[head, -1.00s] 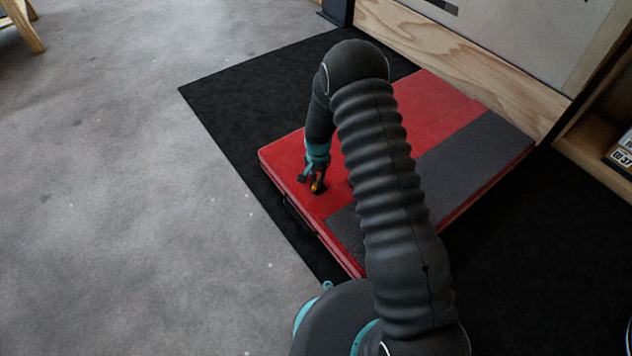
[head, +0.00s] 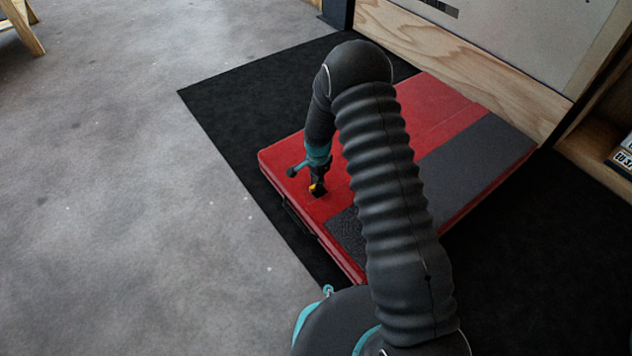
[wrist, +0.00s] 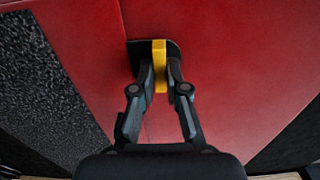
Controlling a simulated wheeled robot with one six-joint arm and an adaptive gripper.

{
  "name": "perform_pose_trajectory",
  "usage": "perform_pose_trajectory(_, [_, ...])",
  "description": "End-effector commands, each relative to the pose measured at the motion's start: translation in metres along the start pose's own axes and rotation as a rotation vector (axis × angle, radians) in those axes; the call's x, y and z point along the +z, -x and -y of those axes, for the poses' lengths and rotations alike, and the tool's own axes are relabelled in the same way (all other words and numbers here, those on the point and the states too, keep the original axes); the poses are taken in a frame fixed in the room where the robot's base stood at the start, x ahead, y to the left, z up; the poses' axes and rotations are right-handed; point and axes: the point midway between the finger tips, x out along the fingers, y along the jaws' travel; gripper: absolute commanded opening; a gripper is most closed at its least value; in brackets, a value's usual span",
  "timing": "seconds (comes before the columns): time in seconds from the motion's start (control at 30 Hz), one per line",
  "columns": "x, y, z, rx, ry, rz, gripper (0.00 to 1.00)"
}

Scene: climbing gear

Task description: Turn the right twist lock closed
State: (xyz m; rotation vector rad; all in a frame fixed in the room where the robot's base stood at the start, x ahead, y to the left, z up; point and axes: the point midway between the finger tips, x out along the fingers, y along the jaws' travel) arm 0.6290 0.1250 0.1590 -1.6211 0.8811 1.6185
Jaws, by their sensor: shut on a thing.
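The twist lock has a yellow tab (wrist: 159,62) on a black base plate (wrist: 135,50), set on the red face of the crash pad (head: 290,160). In the wrist view my gripper (wrist: 160,75) has one finger on each side of the yellow tab and is shut on it. In the head view my gripper (head: 318,185) points down at the pad near its front left edge, with a bit of yellow at its tips. The fingers hide part of the base plate. No second twist lock can be made out.
The pad has a dark grey strip (head: 470,160) and lies on a black floor mat (head: 230,100). A wooden board wall (head: 470,60) stands behind it. Grey floor (head: 120,200) to the left is clear. A shelf with books (head: 622,155) is at the right.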

Motion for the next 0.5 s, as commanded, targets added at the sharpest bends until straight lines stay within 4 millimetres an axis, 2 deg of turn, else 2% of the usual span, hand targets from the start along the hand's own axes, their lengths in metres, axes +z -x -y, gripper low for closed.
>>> perform_pose_trajectory(0.27, [0.0017,-0.0001,0.0002,0.001,-0.001,0.002,0.00])
perform_pose_trajectory(0.3, [0.0017,-0.0001,0.0003,0.000,-0.001,0.002,0.21])
perform_pose_trajectory(0.37, [0.0015,-0.0001,0.0002,0.000,-0.001,0.002,0.36])
perform_pose_trajectory(0.4, [0.0014,-0.0001,0.0002,0.000,-0.001,0.001,0.39])
perform_pose_trajectory(0.5, [0.0000,-0.0001,-0.0002,0.000,-0.002,0.001,0.39])
